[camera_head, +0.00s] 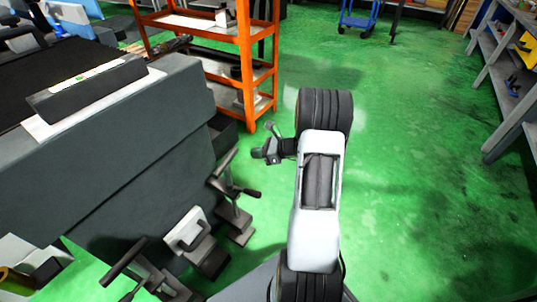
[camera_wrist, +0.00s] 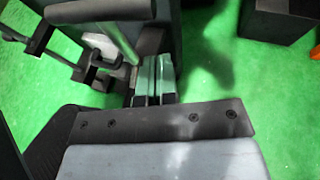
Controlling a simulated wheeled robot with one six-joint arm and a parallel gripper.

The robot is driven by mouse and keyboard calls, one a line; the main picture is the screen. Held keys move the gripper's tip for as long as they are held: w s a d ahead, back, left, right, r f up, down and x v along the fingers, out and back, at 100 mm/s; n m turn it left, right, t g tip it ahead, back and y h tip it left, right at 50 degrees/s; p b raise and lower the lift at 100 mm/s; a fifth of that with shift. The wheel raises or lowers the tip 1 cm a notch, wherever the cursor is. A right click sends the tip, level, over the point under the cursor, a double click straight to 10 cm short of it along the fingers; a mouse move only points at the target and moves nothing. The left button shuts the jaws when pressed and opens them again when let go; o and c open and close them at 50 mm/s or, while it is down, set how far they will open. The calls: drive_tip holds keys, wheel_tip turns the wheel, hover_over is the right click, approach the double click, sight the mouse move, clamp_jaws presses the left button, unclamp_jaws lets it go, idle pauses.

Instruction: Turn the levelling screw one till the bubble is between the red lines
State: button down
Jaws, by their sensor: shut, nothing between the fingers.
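A spirit level (camera_head: 90,88), a dark bar with a small green vial, lies on top of the grey machine (camera_head: 130,130). Its bubble and red lines are too small to make out. Several levelling screws with T-handles stand along the machine's foot; one dark T-handle (camera_head: 234,189) is nearest my gripper. I cannot tell which is screw one. My gripper (camera_head: 266,152) is shut and empty, above and right of that handle in the head view. In the wrist view the shut fingers (camera_wrist: 153,80) are beside a dark T-handle bar (camera_wrist: 98,10); contact cannot be told.
Another T-handle (camera_head: 122,262) stands lower left, with a bracket (camera_head: 190,235) between. An orange shelf rack (camera_head: 240,60) stands behind my gripper. Grey shelving (camera_head: 510,80) lines the right, and a blue cart (camera_head: 358,18) is at the back. The green floor (camera_head: 420,150) on the right is clear.

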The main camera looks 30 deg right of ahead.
drive_tip(key=shift+w+a+r+b, duration=0.2)
drive_tip(key=shift+w+a+b, duration=0.05)
drive_tip(key=shift+w+a, duration=0.5)
drive_tip(key=shift+w+a+r+b, duration=0.15)
drive_tip(key=shift+w+a+b, duration=0.05)
drive_tip(key=shift+w+a, duration=0.55)
